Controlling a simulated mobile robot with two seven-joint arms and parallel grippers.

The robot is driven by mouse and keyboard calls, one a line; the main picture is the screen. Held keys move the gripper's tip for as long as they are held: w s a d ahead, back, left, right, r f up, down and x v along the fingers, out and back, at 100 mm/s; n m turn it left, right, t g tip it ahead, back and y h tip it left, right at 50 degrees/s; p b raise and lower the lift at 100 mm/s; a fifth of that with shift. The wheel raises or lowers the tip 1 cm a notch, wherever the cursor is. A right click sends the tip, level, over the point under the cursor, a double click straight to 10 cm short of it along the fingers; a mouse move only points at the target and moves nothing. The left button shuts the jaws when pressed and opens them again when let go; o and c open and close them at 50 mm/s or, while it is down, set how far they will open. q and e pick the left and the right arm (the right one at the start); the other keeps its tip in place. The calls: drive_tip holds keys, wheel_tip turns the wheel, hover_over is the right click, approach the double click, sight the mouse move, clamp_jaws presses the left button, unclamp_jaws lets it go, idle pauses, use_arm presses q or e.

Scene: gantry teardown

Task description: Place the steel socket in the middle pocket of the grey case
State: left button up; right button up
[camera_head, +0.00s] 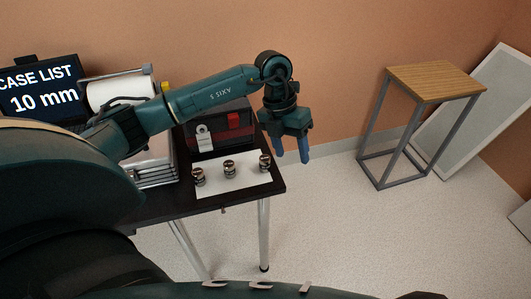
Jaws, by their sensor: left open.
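Three small steel sockets stand in a row on a white sheet on the dark table: a left one (199,176), a middle one (229,168) and a right one (265,163). I cannot read any sizes on them. My left gripper (291,155) points down with its two blue fingers apart and empty. It hangs beyond the table's right edge, to the right of the right socket and touching nothing. A grey layered object (154,172) at the table's left is partly hidden by my arm. I cannot tell if it is the grey case, and no pockets show. My right gripper is out of view.
A screen (38,88) reads "CASE LIST 10 mm". A black and red box (232,127) stands behind the sockets, and a white roll (118,92) is behind my arm. A wooden-topped stool (435,80) stands at right, with clear floor between it and the table (245,197).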

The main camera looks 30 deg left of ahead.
use_arm(q)
drive_tip(key=w+a+r+n+y, duration=0.1)
drive_tip(key=w+a+r+y, duration=0.2)
drive_tip(key=a, duration=0.5)
hover_over(265, 158)
wheel_tip(265, 158, down, 7)
drive_tip(key=shift+d+r+p, duration=0.1)
drive_tip(key=shift+r+p, duration=0.1)
drive_tip(key=shift+p, duration=0.1)
drive_tip(key=shift+f+p, duration=0.35)
drive_tip(key=shift+f, duration=2.7)
drive_tip(key=shift+c, duration=0.3)
drive_tip(key=shift+a+r, duration=0.1)
drive_tip(key=shift+a, duration=0.1)
clamp_jaws()
